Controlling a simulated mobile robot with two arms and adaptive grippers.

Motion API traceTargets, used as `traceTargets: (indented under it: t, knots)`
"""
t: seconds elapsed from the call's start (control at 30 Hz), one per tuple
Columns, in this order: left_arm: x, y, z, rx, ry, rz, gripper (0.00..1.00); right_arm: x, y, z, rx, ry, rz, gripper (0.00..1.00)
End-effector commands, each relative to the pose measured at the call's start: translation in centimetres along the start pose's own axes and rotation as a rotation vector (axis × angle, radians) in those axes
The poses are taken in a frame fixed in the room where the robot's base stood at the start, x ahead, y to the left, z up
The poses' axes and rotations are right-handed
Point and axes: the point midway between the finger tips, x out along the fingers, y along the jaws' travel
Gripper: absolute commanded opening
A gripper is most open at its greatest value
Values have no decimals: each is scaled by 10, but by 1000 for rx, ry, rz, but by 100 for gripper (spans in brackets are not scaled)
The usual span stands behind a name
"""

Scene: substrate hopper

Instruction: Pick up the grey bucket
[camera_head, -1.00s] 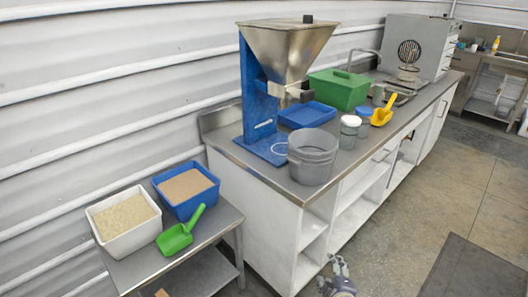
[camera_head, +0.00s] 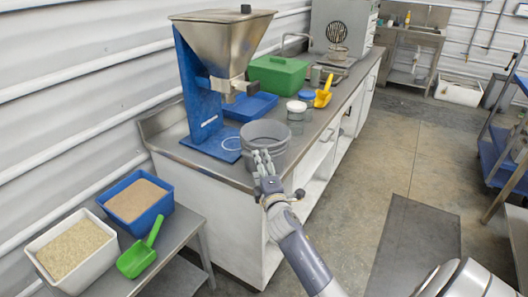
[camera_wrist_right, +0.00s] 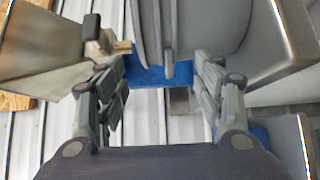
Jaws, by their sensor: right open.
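The grey bucket (camera_head: 264,134) stands upright near the front edge of the metal-topped counter (camera_head: 222,172), in front of the blue hopper stand. My right gripper (camera_head: 263,158) is at the bucket's near side and hides part of its wall in the head view. In the right wrist view, the open fingers of my right gripper (camera_wrist_right: 160,72) stand apart. The grey bucket wall (camera_wrist_right: 205,28) fills the top middle there, beyond and between the fingers. I cannot tell whether the fingers touch the bucket. My left gripper is not in view.
The steel hopper (camera_head: 222,40) stands behind the bucket, with a blue tray (camera_head: 250,108) beside it. Lidded jars (camera_head: 296,112), a yellow scoop (camera_head: 323,92) and a green box (camera_head: 277,76) are farther along. A low side table holds two filled bins and a green scoop (camera_head: 140,258).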

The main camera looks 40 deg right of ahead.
Motion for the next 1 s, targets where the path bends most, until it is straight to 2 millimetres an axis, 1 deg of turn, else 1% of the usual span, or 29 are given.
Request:
traceTargets:
  t: [0.2, 0.33, 0.47, 0.67, 0.77, 0.8, 0.87, 0.9, 0.93, 1.0]
  knots:
    - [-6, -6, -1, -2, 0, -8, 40, 28, -2, -2, 2, -2, -1, 62]
    - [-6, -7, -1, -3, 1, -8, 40, 42, -3, -2, 2, -2, -1, 62]
    - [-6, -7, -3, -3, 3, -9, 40, 48, -3, -2, 1, -1, 0, 62]
    - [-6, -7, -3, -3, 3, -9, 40, 48, -3, -2, 1, 0, 0, 62]
    - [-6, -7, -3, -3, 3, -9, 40, 48, -3, -2, 1, 0, -1, 42]
    - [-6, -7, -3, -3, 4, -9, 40, 48, -3, -2, 1, 0, -1, 32]
    - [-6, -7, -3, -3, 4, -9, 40, 48, -4, -2, 1, 0, -2, 19]
    - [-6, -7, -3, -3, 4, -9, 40, 47, -5, -2, 1, -1, -4, 10]
    - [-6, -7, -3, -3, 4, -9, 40, 47, -5, -2, 2, -1, -5, 4]
    - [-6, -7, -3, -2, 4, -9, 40, 47, -5, -2, 2, -1, -4, 4]
